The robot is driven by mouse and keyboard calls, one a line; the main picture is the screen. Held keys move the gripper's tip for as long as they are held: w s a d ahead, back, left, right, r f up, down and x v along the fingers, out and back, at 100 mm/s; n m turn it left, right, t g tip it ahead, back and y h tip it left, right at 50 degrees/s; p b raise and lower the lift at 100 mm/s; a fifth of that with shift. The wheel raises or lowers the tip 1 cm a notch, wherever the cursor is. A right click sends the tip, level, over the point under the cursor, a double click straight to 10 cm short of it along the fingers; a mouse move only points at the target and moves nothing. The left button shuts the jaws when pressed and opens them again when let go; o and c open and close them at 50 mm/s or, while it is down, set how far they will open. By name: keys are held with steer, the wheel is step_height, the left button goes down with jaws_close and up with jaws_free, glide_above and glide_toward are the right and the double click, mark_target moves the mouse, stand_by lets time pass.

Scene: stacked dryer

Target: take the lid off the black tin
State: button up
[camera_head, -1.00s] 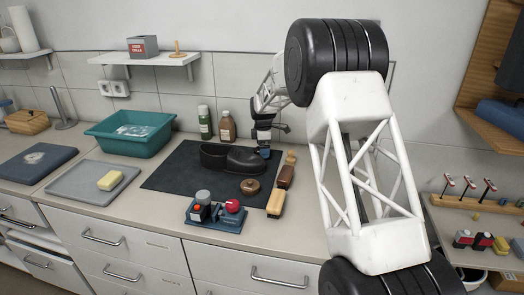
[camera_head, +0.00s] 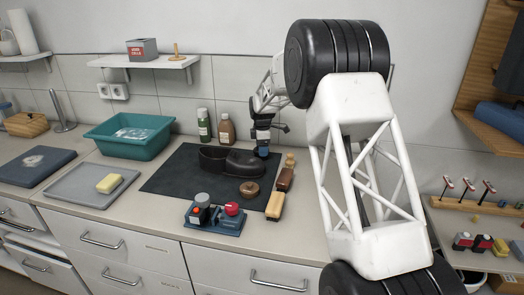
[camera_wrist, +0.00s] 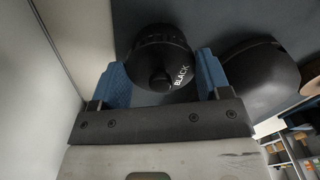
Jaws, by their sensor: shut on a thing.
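The black tin's round lid (camera_wrist: 160,58), with a centre knob and the word BLACK, fills the space between my blue fingertips in the wrist view. My gripper (camera_wrist: 163,78) is shut on the lid, one finger on each side. In the head view my gripper (camera_head: 262,151) points down at the back right of the dark mat, beside the black shoes. The tin cannot be made out there. Whether the lid is apart from the tin body cannot be told.
The black shoes (camera_head: 245,163) are close to the left of my gripper, on the dark mat (camera_head: 175,182). A brown round tin (camera_head: 249,188), brushes (camera_head: 275,204) and a blue caddy (camera_head: 228,224) are nearer the front. Bottles (camera_head: 227,130) stand by the wall.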

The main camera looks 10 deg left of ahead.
step_height(320, 180, up, 9)
steer(key=shift+f, duration=0.15)
stand_by(0.4)
steer(key=shift+s+a, duration=0.1)
stand_by(0.4)
steer(key=s+a, duration=0.2)
steer(key=s, duration=0.2)
steer(key=s+a, duration=0.2)
steer(key=s, duration=0.2)
steer(key=s+a, duration=0.3)
steer(key=shift+s+f, duration=0.1)
steer(key=shift+s, duration=0.3)
steer(key=s+a, duration=0.4)
steer(key=s, duration=0.9)
steer(key=shift+s+a+f+n, duration=0.2)
steer(key=shift+s+f+n, duration=0.1)
steer(key=shift+s+f, duration=0.15)
steer(key=shift+w+f, duration=0.1)
steer(key=shift+f, duration=3.05)
